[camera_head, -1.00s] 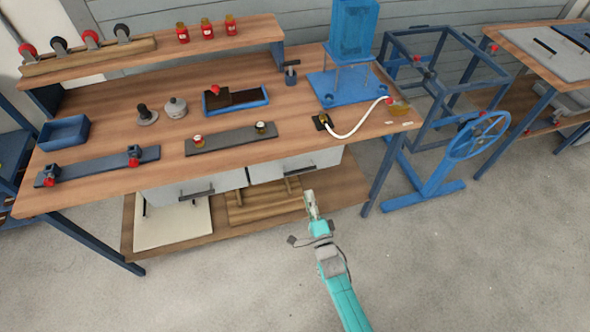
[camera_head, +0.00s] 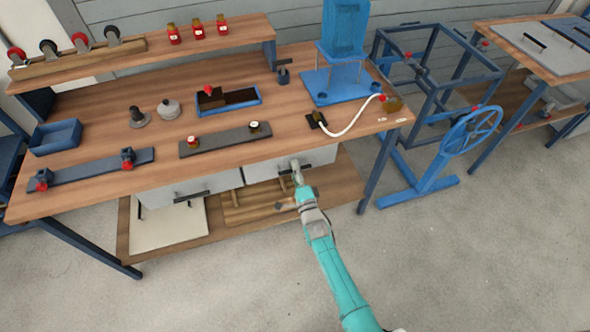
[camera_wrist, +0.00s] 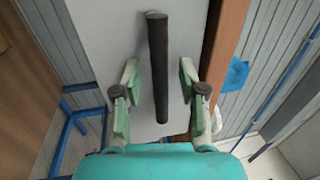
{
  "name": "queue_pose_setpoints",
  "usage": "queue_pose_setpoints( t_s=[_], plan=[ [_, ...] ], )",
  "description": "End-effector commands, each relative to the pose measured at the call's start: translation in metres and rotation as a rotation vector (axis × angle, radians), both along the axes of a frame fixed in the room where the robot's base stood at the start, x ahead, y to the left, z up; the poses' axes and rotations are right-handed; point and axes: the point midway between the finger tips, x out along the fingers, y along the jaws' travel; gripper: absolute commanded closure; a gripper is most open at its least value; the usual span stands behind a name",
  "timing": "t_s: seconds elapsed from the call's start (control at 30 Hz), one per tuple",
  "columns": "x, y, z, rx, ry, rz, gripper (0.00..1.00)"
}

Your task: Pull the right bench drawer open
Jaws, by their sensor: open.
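The right bench drawer (camera_head: 318,157) has a light grey front under the worktop and looks shut. Its dark bar handle (camera_wrist: 158,68) runs up the middle of the wrist view, with the grey drawer front (camera_wrist: 100,35) behind it. My gripper (camera_wrist: 157,88) is open, with one pale green finger on each side of the handle and a visible gap to both. In the head view my gripper (camera_head: 298,174) is at the drawer front and hides part of the handle.
The left drawer (camera_head: 170,192) beside it looks shut. A lower shelf (camera_head: 345,187) with boards lies below. The bench's blue leg (camera_head: 377,175) and a blue stand with a handwheel (camera_head: 470,130) are to the right. The floor in front is clear.

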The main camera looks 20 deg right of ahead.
Motion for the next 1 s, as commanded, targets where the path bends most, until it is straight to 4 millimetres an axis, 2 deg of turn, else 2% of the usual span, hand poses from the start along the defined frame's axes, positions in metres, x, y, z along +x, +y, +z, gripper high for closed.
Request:
queue_pose_setpoints(
  t_s=[0.13,0.17,0.3,0.57,0.73,0.87,1.0],
  plan=[
    [0.000,0.000,0.000,0.000,0.000,0.000,0.59],
    [0.000,0.000,0.000,0.000,0.000,0.000,0.64],
    [0.000,0.000,0.000,0.000,0.000,0.000,0.99],
    [-0.001,0.000,0.000,0.000,0.001,0.000,1.00],
    [-0.008,0.000,-0.001,0.000,0.001,0.000,1.00],
    [-0.024,0.000,-0.001,0.000,0.002,0.000,1.00],
    [-0.052,0.000,-0.002,0.000,0.003,0.000,1.00]
  ],
)
